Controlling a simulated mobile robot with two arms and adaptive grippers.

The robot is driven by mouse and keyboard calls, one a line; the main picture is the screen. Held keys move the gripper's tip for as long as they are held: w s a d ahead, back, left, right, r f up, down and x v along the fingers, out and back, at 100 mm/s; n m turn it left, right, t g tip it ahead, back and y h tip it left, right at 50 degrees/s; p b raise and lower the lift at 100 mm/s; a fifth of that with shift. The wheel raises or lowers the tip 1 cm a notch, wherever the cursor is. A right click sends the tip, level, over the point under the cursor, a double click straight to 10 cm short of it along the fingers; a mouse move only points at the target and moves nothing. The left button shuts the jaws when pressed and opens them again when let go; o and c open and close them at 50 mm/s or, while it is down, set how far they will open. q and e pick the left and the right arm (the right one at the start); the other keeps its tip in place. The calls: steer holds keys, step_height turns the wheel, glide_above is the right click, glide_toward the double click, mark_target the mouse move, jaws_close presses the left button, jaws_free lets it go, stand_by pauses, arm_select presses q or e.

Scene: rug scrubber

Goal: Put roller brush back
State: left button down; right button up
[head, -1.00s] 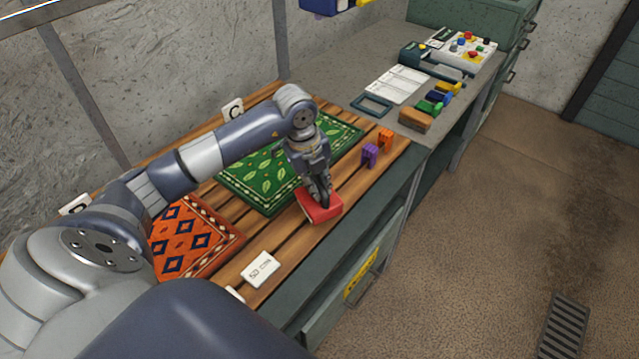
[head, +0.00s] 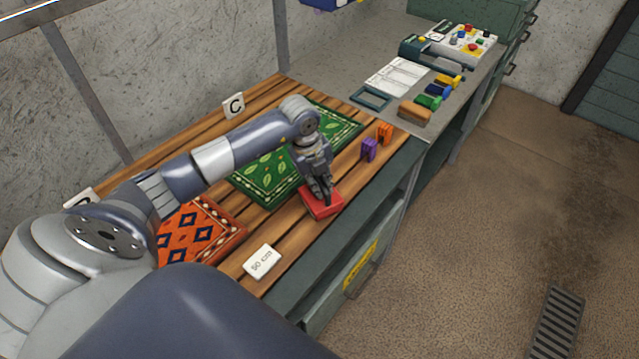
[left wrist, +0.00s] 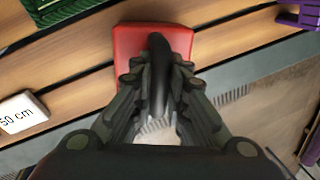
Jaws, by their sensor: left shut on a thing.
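My left gripper (head: 324,192) is shut on the black handle (left wrist: 158,65) of a red flat-based tool (head: 312,206). The red base also shows in the left wrist view (left wrist: 130,45), below the fingers. It is on or just above the wooden slats near the front edge of the table; I cannot tell whether it touches. My right gripper is not in view.
A green rug (head: 262,180) and an orange rug (head: 195,232) lie on the slatted table (head: 350,185). A "50 cm" card (head: 262,261), a purple clip (head: 369,149) and an orange clip (head: 385,133) are nearby. Brushes (head: 414,112), a sheet (head: 397,77) and a control panel (head: 462,43) sit on the bench.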

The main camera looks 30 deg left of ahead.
mark_target(313, 196)
arm_select(q)
steer(key=shift+s+f, duration=0.3)
steer(key=shift+f, duration=0.2)
steer(key=c, duration=1.6)
jaws_free()
steer(key=shift+f, duration=0.15)
steer(key=shift+w, duration=0.1)
steer(key=shift+r+p, duration=0.3)
steer(key=shift+r, duration=0.3)
steer(key=shift+s+a+r+b, duration=0.25)
steer(key=shift+r+b, duration=0.2)
steer(key=shift+r, duration=1.6)
steer(key=shift+s+a+r+b, duration=0.1)
steer(key=shift+s+r+b, duration=0.3)
steer(key=shift+r, duration=1.6)
steer(key=shift+s+a+r+b, duration=0.25)
steer(key=shift+r+b, duration=0.2)
steer(key=shift+r, duration=1.6)
steer(key=shift+d+f, duration=0.1)
